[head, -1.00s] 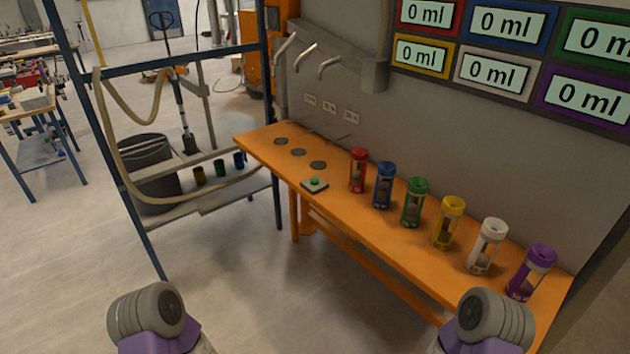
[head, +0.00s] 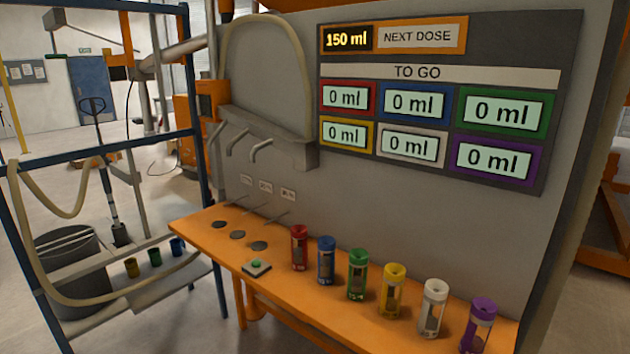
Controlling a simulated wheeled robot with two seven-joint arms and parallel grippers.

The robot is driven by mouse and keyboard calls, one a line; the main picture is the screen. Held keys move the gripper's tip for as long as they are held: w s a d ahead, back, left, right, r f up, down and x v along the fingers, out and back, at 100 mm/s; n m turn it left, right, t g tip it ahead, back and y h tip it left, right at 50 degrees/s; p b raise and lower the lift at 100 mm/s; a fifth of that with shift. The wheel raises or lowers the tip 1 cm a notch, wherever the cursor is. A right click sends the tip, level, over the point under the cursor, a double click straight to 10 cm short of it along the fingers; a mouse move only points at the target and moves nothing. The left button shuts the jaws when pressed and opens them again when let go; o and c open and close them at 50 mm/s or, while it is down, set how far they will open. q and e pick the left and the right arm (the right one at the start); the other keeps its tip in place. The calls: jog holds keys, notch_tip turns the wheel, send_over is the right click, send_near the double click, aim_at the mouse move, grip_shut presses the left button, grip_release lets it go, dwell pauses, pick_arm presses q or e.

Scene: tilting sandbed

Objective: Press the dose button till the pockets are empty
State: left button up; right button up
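The board (head: 440,105) on the wall reads "150 ml NEXT DOSE" and, under "TO GO", "0 ml" in every coloured field. A row of containers stands upright on the bench: red (head: 299,248), blue (head: 326,260), green (head: 357,275), yellow (head: 392,291), white (head: 432,308) and purple (head: 478,326). Their fill is hard to make out. I cannot identify the pockets for certain. Neither of my grippers shows.
Three dark round discs (head: 238,235) lie on the bench's (head: 300,290) left end, below three grey spouts (head: 238,142). The floor at front left is clear.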

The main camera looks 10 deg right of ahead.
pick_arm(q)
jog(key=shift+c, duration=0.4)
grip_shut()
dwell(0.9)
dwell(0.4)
